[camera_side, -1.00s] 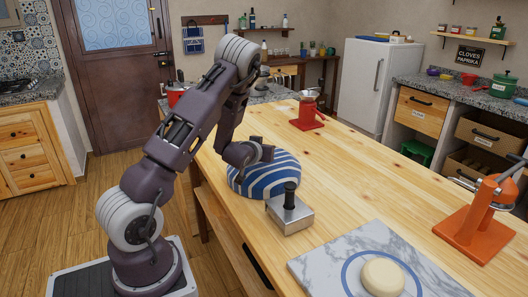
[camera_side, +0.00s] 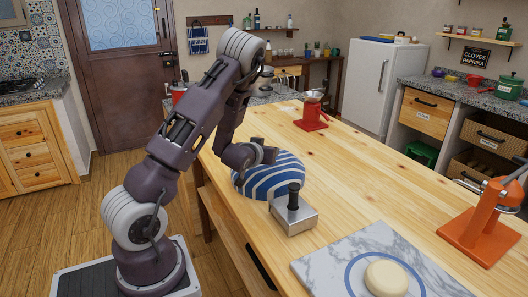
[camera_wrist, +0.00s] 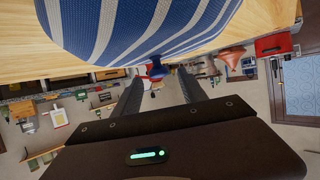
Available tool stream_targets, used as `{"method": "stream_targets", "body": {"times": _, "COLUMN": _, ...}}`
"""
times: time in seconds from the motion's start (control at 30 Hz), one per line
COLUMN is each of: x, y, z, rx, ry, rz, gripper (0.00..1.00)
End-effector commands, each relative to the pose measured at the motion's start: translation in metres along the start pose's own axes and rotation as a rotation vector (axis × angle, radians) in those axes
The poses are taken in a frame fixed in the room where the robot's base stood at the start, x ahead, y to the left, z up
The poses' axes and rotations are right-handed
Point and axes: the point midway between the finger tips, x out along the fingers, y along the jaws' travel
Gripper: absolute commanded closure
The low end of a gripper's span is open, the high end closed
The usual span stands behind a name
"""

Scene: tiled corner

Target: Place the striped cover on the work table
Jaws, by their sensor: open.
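The striped cover (camera_side: 262,184) is a blue-and-white dome. In the side view it appears to sit on the wooden work table (camera_side: 380,170), near its left edge. My gripper (camera_side: 266,156) is at the top of the cover. In the wrist view the cover (camera_wrist: 130,25) fills the upper part, and its small blue knob (camera_wrist: 157,70) shows between the far ends of my open fingers (camera_wrist: 159,84). No finger clearly touches the knob. In the side view the knob and fingertips are hard to make out.
A metal block with a black handle (camera_side: 293,217) stands close in front of the cover. A marble board (camera_side: 330,268) with a pale round piece (camera_side: 386,279) lies at the front. A red device (camera_side: 312,112) stands behind, an orange press (camera_side: 485,225) at right. The table's middle is clear.

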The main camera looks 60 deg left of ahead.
Motion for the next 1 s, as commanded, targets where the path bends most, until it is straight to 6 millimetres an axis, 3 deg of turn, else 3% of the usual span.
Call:
{"method": "stream_targets", "body": {"times": 0.07, "x": -0.023, "y": 0.0, "z": 0.0, "rx": 0.0, "ry": -0.002, "rz": 0.001, "gripper": 0.51}}
{"method": "stream_targets", "body": {"times": 0.2, "x": -0.032, "y": 0.002, "z": 0.006, "rx": 0.012, "ry": -0.011, "rz": 0.005, "gripper": 0.51}}
{"method": "stream_targets", "body": {"times": 0.53, "x": -0.048, "y": 0.002, "z": -0.001, "rx": -0.008, "ry": -0.009, "rz": -0.001, "gripper": 0.51}}
{"method": "stream_targets", "body": {"times": 0.67, "x": -0.067, "y": 0.021, "z": -0.006, "rx": -0.079, "ry": -0.114, "rz": 0.007, "gripper": 0.51}}
{"method": "stream_targets", "body": {"times": 0.77, "x": -0.108, "y": 0.054, "z": -0.011, "rx": -0.113, "ry": -0.272, "rz": 0.077, "gripper": 0.51}}
{"method": "stream_targets", "body": {"times": 0.87, "x": -0.177, "y": 0.09, "z": -0.018, "rx": -0.066, "ry": -0.427, "rz": 0.214, "gripper": 0.51}}
{"method": "stream_targets", "body": {"times": 0.93, "x": -0.239, "y": 0.106, "z": -0.022, "rx": 0.023, "ry": -0.515, "rz": 0.331, "gripper": 0.51}}
{"method": "stream_targets", "body": {"times": 1.0, "x": -0.303, "y": 0.109, "z": -0.021, "rx": 0.148, "ry": -0.573, "rz": 0.439, "gripper": 0.51}}
